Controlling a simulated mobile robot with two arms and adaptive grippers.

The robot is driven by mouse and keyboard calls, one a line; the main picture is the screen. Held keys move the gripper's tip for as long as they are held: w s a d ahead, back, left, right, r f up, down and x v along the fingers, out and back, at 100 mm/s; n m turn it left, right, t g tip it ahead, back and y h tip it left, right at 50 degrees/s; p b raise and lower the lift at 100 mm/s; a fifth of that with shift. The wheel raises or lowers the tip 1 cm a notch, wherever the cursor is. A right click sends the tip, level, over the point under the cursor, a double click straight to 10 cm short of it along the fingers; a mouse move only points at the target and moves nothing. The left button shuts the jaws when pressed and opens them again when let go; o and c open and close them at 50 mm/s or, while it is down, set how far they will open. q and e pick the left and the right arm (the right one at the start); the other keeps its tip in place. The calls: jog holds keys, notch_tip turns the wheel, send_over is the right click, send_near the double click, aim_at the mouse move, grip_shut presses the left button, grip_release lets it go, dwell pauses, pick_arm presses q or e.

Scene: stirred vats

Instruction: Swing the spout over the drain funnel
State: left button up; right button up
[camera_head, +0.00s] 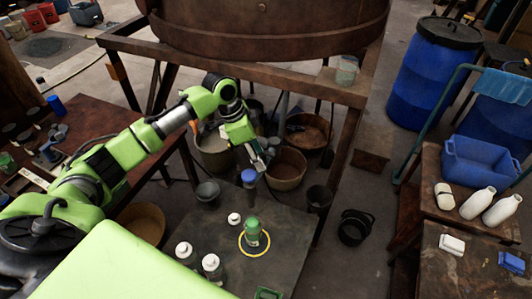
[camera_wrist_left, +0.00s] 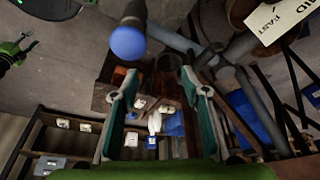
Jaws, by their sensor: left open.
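A blue knob (camera_wrist_left: 128,43) on a dark handle stands just beyond the fingertips of my left gripper (camera_wrist_left: 160,88), up and to the left, apart from them. The same blue knob shows in the head view (camera_head: 249,176), just below my left gripper (camera_head: 262,164). The left gripper is open and empty. Grey pipes (camera_wrist_left: 190,50) lie past it under the vat (camera_head: 265,30); I cannot tell which part is the spout. A dark cup-like vessel (camera_head: 319,197) stands beside the small table; I cannot tell if it is the drain funnel. My right gripper (camera_wrist_left: 20,48) shows small at the left edge, its opening unclear.
The small table (camera_head: 205,280) holds a green bottle (camera_head: 253,232) in a yellow ring (camera_head: 240,246) and white bottles (camera_head: 212,267). Buckets (camera_head: 286,170) and the wooden frame legs (camera_head: 345,150) crowd the space under the vat. Shelves with a blue bin (camera_head: 481,160) stand right.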

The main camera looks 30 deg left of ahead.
aim_at(264, 154)
pick_arm(q)
jog(key=w+a+r, duration=0.3)
jog(key=a+r, duration=0.2)
jog(key=r, duration=0.1)
jog(key=shift+t, duration=0.3)
jog(key=p+x, duration=0.3)
jog(key=x, duration=0.9)
jog(key=shift+w+d, duration=0.1)
jog(key=shift+w, duration=0.05)
jog(key=shift+w+d+f, duration=0.15)
jog(key=shift+f, duration=0.45)
